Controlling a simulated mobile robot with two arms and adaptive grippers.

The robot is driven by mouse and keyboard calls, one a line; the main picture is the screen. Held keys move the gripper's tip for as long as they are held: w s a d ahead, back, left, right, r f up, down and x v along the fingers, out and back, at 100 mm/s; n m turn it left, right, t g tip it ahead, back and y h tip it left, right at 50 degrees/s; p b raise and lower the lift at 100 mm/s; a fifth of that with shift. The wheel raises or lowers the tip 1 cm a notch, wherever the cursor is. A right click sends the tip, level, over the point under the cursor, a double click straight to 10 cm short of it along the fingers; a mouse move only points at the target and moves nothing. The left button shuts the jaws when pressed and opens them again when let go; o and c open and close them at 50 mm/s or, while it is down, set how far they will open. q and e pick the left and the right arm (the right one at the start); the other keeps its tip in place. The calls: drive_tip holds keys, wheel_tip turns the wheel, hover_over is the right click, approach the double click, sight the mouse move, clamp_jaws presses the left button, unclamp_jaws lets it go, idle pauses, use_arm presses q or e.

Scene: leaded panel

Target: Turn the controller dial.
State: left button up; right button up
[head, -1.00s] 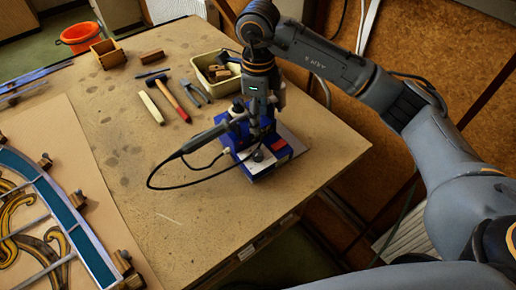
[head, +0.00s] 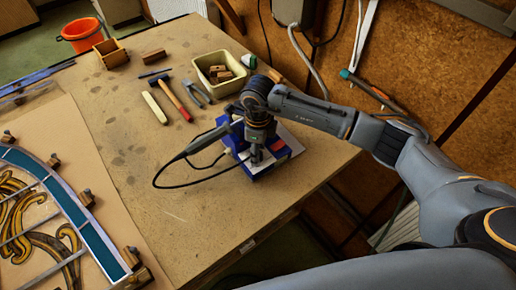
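The controller is a blue box (head: 258,170) with a pale and red front, near the right edge of the table. A dark soldering iron (head: 200,143) with a looping black cable rests at its left side. My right gripper (head: 256,157) points down over the top of the controller, at the place where the dial is. The dial is hidden behind the gripper, and I cannot tell whether the fingers touch it. The fingertips are small and dark against the box, so their opening is unclear. My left gripper is not in view.
A cream bin with wooden blocks (head: 210,69), pliers (head: 196,92), a red-handled hammer (head: 173,100) and a pale stick (head: 154,107) lie behind the controller. The leaded panel (head: 70,215) lies at left. The table's middle is clear.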

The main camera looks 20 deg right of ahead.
clamp_jaws()
